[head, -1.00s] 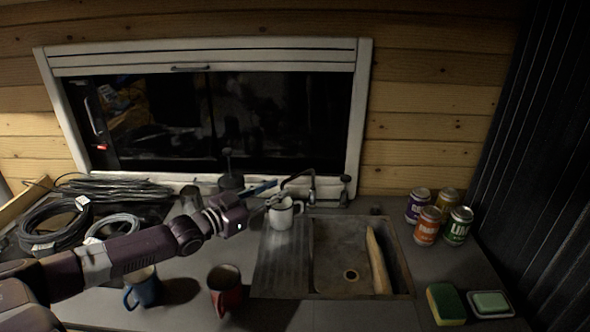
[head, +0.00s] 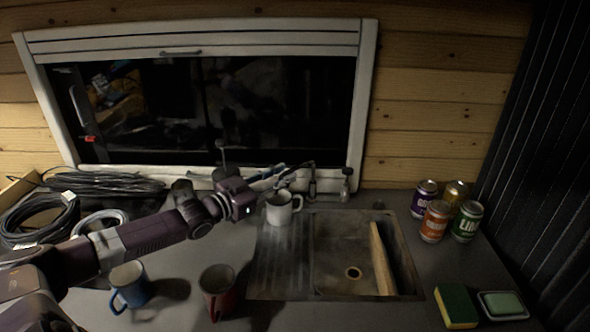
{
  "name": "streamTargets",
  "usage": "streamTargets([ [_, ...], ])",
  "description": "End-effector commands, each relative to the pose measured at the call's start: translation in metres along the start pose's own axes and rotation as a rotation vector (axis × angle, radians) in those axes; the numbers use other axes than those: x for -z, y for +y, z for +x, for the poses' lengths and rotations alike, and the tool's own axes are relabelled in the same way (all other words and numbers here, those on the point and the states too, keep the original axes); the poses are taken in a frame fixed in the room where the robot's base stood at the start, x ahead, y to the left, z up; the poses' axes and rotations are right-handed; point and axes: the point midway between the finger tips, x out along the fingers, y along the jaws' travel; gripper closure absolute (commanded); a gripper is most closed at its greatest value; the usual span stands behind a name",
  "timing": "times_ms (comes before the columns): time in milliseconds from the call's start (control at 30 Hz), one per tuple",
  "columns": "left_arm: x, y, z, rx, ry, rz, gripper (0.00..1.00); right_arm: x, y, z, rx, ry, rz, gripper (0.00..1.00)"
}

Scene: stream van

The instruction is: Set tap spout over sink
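The metal tap (head: 312,186) stands behind the sink, near the back edge of its surround. Its thin spout points left, over the drainboard side and behind the white mug, not over the basin. The sink basin (head: 338,256) is right of the ribbed drainboard (head: 281,262). My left gripper (head: 279,180) reaches in from the left above the white mug (head: 280,212), with its fingers close to the spout's left end. The fingers are small and dark here, so I cannot tell contact or opening. My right gripper is not in view.
A wooden board (head: 382,260) leans in the basin. Blue (head: 130,287) and red (head: 218,293) mugs stand in front. Several cans (head: 435,221), a sponge (head: 456,306) and a soap dish (head: 503,304) are right. Coiled cables (head: 40,221) lie left. A soap pump (head: 345,186) stands beside the tap.

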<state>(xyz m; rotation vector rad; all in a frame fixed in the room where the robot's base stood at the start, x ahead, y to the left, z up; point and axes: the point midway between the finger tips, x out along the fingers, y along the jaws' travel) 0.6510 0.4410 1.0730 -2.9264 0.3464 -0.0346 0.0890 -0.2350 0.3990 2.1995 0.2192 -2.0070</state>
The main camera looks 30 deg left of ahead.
Motion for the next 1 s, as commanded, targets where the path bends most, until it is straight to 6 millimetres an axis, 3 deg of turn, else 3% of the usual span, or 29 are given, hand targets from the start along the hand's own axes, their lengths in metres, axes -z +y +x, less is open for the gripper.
streamTargets([
  [500, 0.001, -0.001, 0.042, 0.002, 0.001, -0.001, 0.73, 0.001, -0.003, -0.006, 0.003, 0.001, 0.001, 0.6],
  [1000, -0.001, 0.0, 0.051, 0.0, -0.001, 0.0, 0.73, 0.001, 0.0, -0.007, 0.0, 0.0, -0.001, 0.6],
])
